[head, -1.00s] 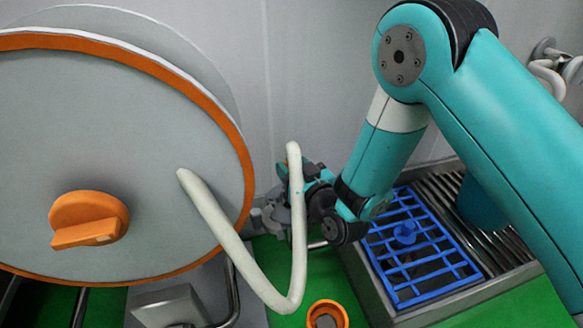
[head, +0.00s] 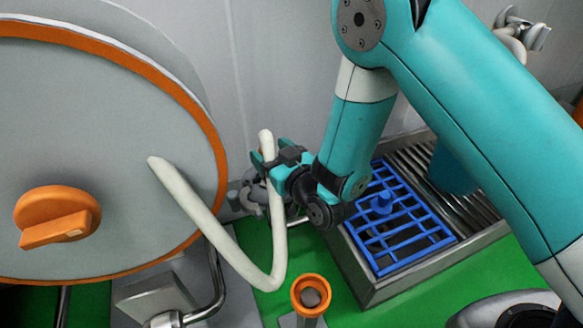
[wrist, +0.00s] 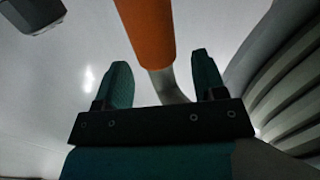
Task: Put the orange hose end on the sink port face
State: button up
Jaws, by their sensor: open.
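The pale hose (head: 221,230) runs from the big round disc, loops down and rises to my gripper. In the wrist view, the orange hose end (wrist: 147,30) is a thick orange cylinder just beyond the fingertips, in line with the gap. A grey bent tube (wrist: 172,86) shows below it, between the fingers. My gripper (head: 270,158) is at the top of the hose loop; its two teal fingers (wrist: 163,72) are open and apart from the orange part. I cannot tell which surface is the sink port face.
The steel sink (head: 366,290) with a blue rack (head: 402,238) lies right of my gripper. An orange-rimmed cup-like fitting (head: 311,282) stands in front. The orange-edged disc (head: 110,140) fills the left. Grey fittings (head: 248,197) sit close behind the hose.

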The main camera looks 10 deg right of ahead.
jog(key=p+v, duration=0.3)
jog(key=v, duration=0.7)
notch_tip(320, 180, up, 9)
jog(key=m+g+h, duration=0.1)
jog(key=g+h, duration=0.1)
jog(key=g, duration=0.6)
jog(key=s+d+r+n+g+h, duration=0.1)
jog(key=s+d+r+g, duration=0.2)
jog(key=s, duration=0.5)
jog(key=s+d+r+g+h, duration=0.2)
jog(key=s+d+r+g, duration=0.2)
jog(key=s, duration=0.5)
notch_tip(320, 180, up, 3)
jog(key=shift+s+d+f+n+b, duration=0.2)
jog(key=shift+s+d+n+b, duration=0.15)
jog(key=shift+d, duration=0.45)
jog(key=shift+w, duration=0.15)
jog(key=shift+c, duration=0.2)
